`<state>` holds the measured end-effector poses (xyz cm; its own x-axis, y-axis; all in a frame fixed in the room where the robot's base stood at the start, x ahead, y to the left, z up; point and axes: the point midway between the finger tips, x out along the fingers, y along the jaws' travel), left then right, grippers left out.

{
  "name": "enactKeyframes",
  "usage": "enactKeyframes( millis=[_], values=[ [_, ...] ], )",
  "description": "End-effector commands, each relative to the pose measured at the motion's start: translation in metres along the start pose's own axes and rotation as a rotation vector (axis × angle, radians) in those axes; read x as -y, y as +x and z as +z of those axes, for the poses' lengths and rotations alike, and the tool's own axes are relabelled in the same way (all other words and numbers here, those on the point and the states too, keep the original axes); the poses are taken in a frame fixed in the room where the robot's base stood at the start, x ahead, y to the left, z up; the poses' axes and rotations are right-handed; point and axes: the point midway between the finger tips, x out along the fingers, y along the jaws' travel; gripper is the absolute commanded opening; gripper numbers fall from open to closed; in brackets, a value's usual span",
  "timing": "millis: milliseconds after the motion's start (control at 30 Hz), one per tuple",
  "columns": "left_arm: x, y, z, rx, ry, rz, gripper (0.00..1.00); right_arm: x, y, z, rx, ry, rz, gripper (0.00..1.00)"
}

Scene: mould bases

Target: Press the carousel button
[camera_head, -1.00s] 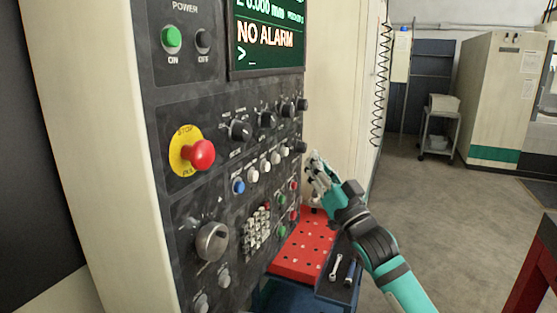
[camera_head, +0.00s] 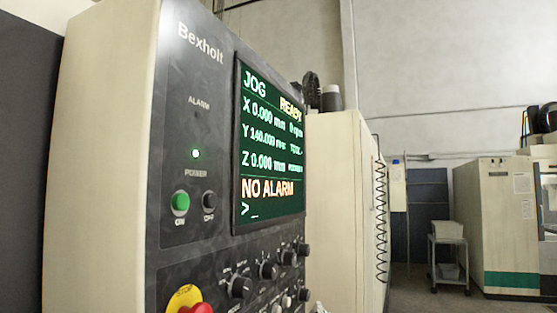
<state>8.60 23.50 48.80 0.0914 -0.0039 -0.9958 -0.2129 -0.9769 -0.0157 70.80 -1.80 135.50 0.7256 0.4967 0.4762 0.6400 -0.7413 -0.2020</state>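The machine's control panel (camera_head: 185,130) fills the left and middle of the head view. No label reading "carousel" is legible on it. Round knobs such as the black knob (camera_head: 240,287) sit in a row below the screen. A whitish button (camera_head: 286,301) shows near the bottom edge, and the lower panel is cut off. My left gripper is not in view.
The screen (camera_head: 270,150) reads JOG, READY and NO ALARM. The green power button (camera_head: 180,202) and red stop button (camera_head: 195,308) are on the panel's left. A coiled cable (camera_head: 381,220) hangs on the pale cabinet (camera_head: 335,200). A cart (camera_head: 447,255) stands behind.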

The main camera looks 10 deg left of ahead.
Motion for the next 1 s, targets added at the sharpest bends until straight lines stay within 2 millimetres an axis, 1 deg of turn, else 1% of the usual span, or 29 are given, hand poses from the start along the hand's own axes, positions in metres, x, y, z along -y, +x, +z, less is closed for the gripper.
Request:
enactKeyframes(
  millis=[33, 67, 500, 1000],
  values=[
    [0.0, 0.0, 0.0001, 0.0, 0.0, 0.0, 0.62, -0.0001, 0.0, 0.0, 0.0, 0.0, 0.0, 0.0],
    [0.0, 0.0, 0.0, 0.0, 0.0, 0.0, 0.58, -0.0001, 0.0, 0.0, 0.0, 0.0, 0.0, 0.0],
    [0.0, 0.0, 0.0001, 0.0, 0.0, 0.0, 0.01, -0.0001, 0.0, 0.0, 0.0, 0.0, 0.0, 0.0],
    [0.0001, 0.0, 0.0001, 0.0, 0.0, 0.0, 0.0, -0.0001, 0.0, 0.0, 0.0, 0.0, 0.0, 0.0]
  ],
)
